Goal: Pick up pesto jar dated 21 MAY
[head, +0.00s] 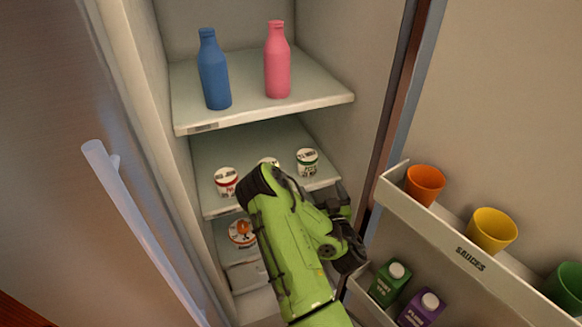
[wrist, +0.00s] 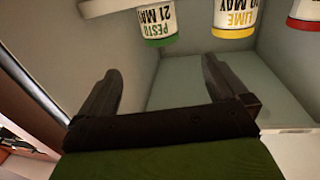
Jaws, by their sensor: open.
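The pesto jar (wrist: 159,22), with a green band and a white label reading PESTO 21 MAY, appears upside down at the top of the wrist view. In the head view, the green-banded jar (head: 307,162) stands at the right of the fridge's middle shelf (head: 225,150). My gripper (wrist: 160,70) is open and empty, its two fingers apart below the jar in the wrist picture and not touching it.
A yellow-banded LIME jar (wrist: 235,18) stands beside the pesto jar, with a red-banded jar (wrist: 304,14) beyond it. Blue (head: 214,70) and pink (head: 277,62) bottles stand on the shelf above. The open door's SAUCES rack (head: 470,258) is at right.

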